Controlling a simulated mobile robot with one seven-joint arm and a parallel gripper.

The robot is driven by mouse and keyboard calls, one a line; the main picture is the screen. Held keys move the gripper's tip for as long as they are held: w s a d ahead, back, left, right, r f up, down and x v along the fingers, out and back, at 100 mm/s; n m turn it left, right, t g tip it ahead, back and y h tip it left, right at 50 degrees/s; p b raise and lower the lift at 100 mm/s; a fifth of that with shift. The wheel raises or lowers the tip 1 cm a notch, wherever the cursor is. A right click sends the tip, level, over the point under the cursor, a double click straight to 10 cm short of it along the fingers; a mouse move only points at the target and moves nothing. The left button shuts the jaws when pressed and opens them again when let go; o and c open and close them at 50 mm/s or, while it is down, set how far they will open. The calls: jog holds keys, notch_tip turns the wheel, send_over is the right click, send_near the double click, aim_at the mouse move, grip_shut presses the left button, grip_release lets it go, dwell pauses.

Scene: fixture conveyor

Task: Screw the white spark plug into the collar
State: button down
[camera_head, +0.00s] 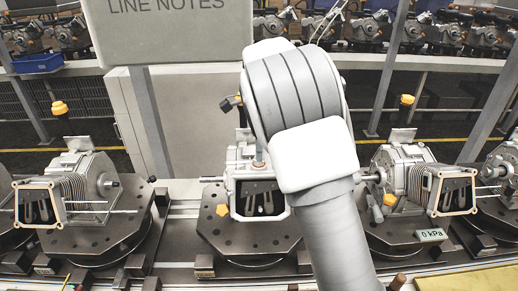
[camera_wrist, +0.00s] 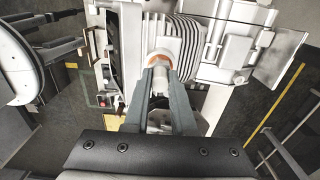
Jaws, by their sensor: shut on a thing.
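In the wrist view my gripper (camera_wrist: 159,74) is shut on the white spark plug (camera_wrist: 160,84), its two grey fingers on either side of the white body. The plug's far end meets the copper-orange collar (camera_wrist: 159,57) on the finned engine housing (camera_wrist: 182,38). I cannot tell how deep the plug sits in the collar.
Similar engines stand on round fixtures at the left (camera_head: 78,185) and right (camera_head: 410,180) along the conveyor. A "LINE NOTES" board (camera_head: 170,30) stands behind on a post. A small "0 kPa" display (camera_head: 431,235) sits at the right. A blue bin (camera_head: 38,63) is at the back left.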

jog(key=m, duration=0.3)
jog(key=shift+m, duration=0.3)
jog(key=shift+m, duration=0.4)
jog(key=m, duration=0.5)
jog(key=c, duration=0.7)
grip_release()
jog(key=shift+o, duration=0.2)
notch_tip(320, 180, up, 17)
jog(key=shift+r, duration=0.15)
